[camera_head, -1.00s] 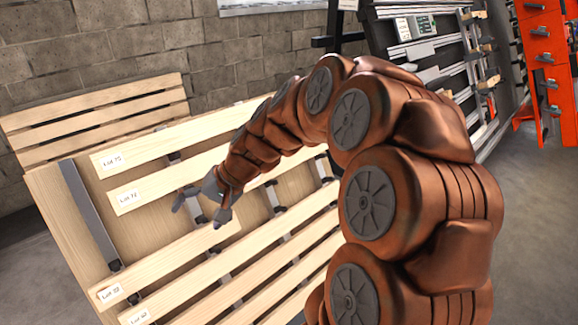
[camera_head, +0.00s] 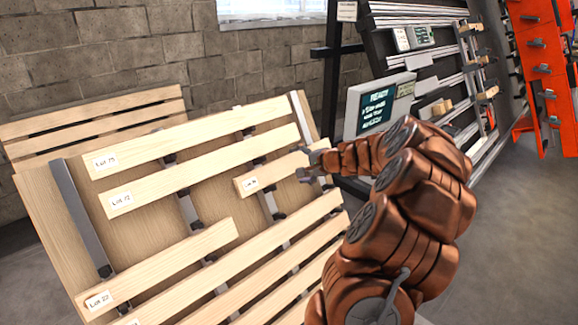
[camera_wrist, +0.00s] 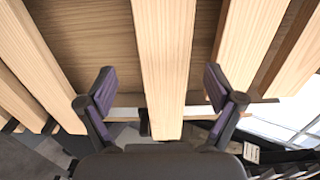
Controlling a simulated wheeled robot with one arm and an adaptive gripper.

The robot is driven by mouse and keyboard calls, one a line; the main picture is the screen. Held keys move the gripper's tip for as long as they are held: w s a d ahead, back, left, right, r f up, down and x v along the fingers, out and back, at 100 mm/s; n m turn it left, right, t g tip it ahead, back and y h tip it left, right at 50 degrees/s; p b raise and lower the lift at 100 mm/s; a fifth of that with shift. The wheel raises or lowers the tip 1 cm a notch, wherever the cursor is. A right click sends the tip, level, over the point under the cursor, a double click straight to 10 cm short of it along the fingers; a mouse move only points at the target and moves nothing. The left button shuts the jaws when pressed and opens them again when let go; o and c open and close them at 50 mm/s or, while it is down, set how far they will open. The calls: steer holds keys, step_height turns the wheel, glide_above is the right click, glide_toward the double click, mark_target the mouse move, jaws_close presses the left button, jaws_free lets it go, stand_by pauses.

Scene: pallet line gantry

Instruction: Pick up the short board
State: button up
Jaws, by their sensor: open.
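The short board (camera_head: 275,174) is pale wood with a white label at its left end. It lies on the slanted rack, below the Lot 12 board (camera_head: 185,180). My gripper (camera_head: 305,163) is at its right end. In the wrist view, my gripper (camera_wrist: 160,78) is open, with one finger on each side of a board (camera_wrist: 164,50), which looks like the short one. Gaps show between both fingers and the board. The board's near end lies between the fingers, close to the palm. Part of the right end is hidden by my gripper in the head view.
The Lot 22 board (camera_head: 165,265) lies lower left, with longer boards below it. Dark metal strips (camera_head: 82,220) cross the backing. A screen (camera_head: 378,105) stands behind my arm. Orange racking (camera_head: 540,70) is at far right. Grey floor (camera_head: 510,230) is clear at right.

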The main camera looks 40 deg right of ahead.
mark_target(291, 164)
steer(key=shift+r+p+x, duration=0.2)
steer(key=shift+p+x, duration=0.2)
steer(key=shift+x, duration=2.4)
steer(key=shift+w+d, duration=0.1)
steer(key=shift+w, duration=0.05)
steer(key=c, duration=1.4)
